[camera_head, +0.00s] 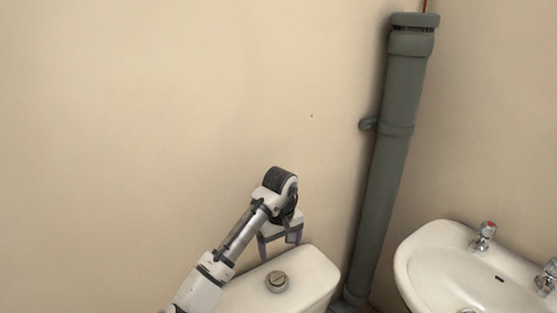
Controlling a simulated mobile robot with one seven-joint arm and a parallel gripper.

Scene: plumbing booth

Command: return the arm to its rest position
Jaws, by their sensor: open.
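My arm (215,275) comes up from the bottom of the head view and bends over at a dark-capped joint. My gripper (279,246) hangs from its end, pointing down, in front of the wall and by the back left part of the toilet cistern's lid (310,275). Its two fingers are apart and nothing shows between them. I cannot tell whether the fingertips touch the cistern.
A round flush button (277,281) sits on the cistern lid, close to my gripper. A thick grey pipe (397,135) runs up the corner to the right. A white washbasin (430,262) with taps (483,236) stands at the far right. The wall (150,110) above is bare.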

